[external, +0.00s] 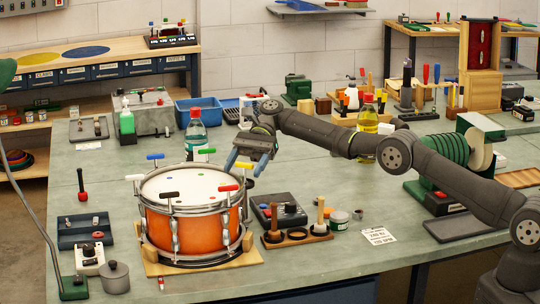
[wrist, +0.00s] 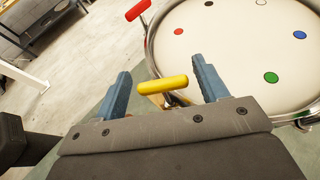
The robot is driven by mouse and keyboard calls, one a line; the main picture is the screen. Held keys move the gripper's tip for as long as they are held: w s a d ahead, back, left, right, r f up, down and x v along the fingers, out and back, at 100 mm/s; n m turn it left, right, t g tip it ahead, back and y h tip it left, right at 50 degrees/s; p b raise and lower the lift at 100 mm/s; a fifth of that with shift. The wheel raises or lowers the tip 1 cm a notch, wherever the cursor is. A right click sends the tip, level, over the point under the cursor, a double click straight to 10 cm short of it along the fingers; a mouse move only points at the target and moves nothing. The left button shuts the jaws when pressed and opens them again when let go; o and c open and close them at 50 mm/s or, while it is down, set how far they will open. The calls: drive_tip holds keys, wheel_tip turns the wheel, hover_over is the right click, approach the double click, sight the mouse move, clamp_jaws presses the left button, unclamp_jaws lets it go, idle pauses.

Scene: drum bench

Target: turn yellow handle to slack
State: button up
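The orange drum (external: 190,230) has a white head and stands on a wooden base on the bench. T-shaped handles with coloured bars stand around its rim. The yellow handle (external: 243,166) is at the right-rear rim, and in the wrist view its yellow bar (wrist: 162,86) lies between my two blue fingers. My gripper (external: 248,164) is open, pointing down over that handle. Whether the fingertips reach the bar's height is unclear.
A dark control box (external: 278,212) and a wooden peg stand (external: 296,237) are to the drum's right.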

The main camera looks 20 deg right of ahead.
drive_tip(key=shift+w+r+m+y, duration=0.1)
drive_tip(key=shift+r+m+y, duration=0.05)
drive_tip(key=shift+m+y, duration=0.2)
idle(0.3)
drive_tip(key=shift+m+t+y, duration=0.35)
drive_tip(key=shift+m+t, duration=0.1)
drive_tip(key=shift+t, duration=0.25)
drive_tip(key=shift+m+t+y, duration=0.7)
drive_tip(key=shift+m+t, duration=0.4)
drive_tip(key=shift+m, duration=0.1)
drive_tip(key=m+t+y, duration=0.2)
drive_tip(key=m+t, duration=0.2)
drive_tip(key=v, duration=1.7)
drive_tip(key=shift+d+r, duration=0.15)
